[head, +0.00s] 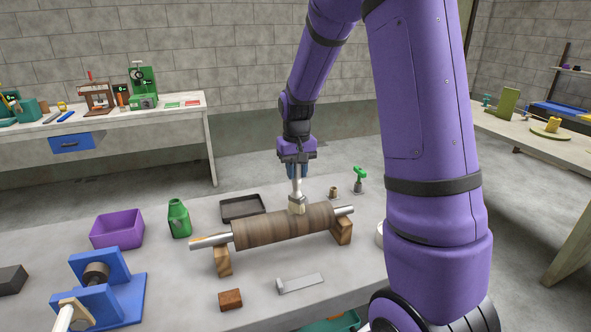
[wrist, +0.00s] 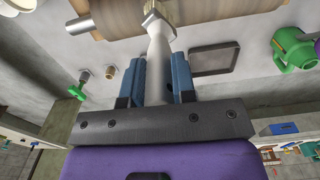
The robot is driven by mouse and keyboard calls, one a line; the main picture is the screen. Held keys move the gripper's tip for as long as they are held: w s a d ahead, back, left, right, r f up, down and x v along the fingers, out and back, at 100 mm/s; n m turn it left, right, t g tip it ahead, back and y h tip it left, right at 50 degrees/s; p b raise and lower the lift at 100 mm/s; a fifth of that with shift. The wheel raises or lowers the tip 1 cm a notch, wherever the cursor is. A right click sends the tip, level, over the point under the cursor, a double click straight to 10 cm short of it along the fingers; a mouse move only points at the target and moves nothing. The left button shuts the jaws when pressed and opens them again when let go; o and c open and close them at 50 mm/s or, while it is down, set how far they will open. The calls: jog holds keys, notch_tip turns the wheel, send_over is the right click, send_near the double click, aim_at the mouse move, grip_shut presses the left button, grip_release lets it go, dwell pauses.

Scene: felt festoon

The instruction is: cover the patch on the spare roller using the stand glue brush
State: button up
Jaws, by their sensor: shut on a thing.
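The spare roller (head: 284,226) is a brown cylinder with metal shaft ends. It lies across two wooden blocks on the grey table, and part of it shows in the wrist view (wrist: 120,16). My gripper (head: 297,172) is above the roller and shut on the glue brush (head: 297,188), which has a pale handle and points down. Its bristle end (head: 297,206) is at the roller's upper side, right of its middle; I cannot tell whether it touches. In the wrist view the brush handle (wrist: 158,45) sits between the blue fingers (wrist: 157,80). I cannot make out the patch.
A black tray (head: 242,208) and a green jug (head: 179,219) stand behind the roller. A purple bin (head: 118,230) and a blue stand (head: 110,290) are at left. A reddish-brown block (head: 230,299) and a metal bracket (head: 300,283) lie in front. A green-topped valve (head: 359,178) is behind right.

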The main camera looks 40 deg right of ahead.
jog(key=shift+s+a, duration=0.15)
jog(key=shift+s, duration=0.45)
jog(key=shift+w+d+f, duration=0.1)
jog(key=shift+w+d, duration=0.1)
jog(key=shift+w, duration=0.35)
jog(key=shift+w+d, duration=0.15)
jog(key=shift+w, duration=0.4)
jog(key=shift+s, duration=0.1)
jog(key=shift+s+a, duration=0.2)
jog(key=shift+s, duration=0.3)
jog(key=shift+s+a, duration=0.15)
jog(key=shift+s, duration=0.35)
jog(key=shift+w+d, duration=0.15)
jog(key=shift+w, duration=0.4)
jog(key=shift+w+d, duration=0.15)
jog(key=shift+w, duration=0.4)
jog(key=shift+s+a, duration=0.15)
jog(key=shift+s, duration=0.4)
